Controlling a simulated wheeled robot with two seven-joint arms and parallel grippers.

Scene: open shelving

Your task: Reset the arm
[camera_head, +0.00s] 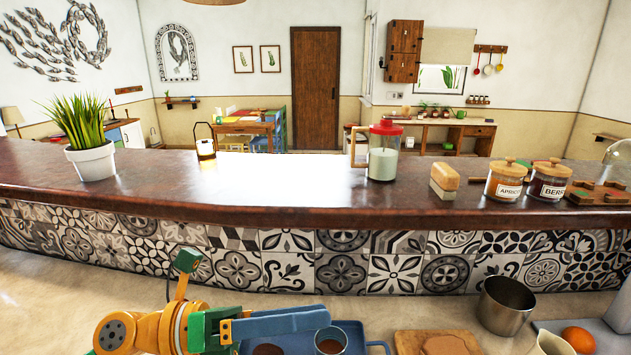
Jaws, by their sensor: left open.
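My left gripper (318,319), with blue fingers on an orange and green arm, is low in the picture, left of centre. It is seen side-on over the near worktop, its fingers pointing right, open, with nothing seen between them. It overlaps the back edge of a blue tray (357,328) that holds a metal cup (330,341) and a dark round item (268,349). I cannot tell the height of the gripper above the tray. My right gripper is not in view.
A raised brown counter (270,190) with a tiled front runs behind the arm. On it stand a potted plant (92,150), a red-lidded jug (384,150) and labelled jars (504,182). A metal pot (505,306), a wooden board (410,343) and an orange (578,339) are at right.

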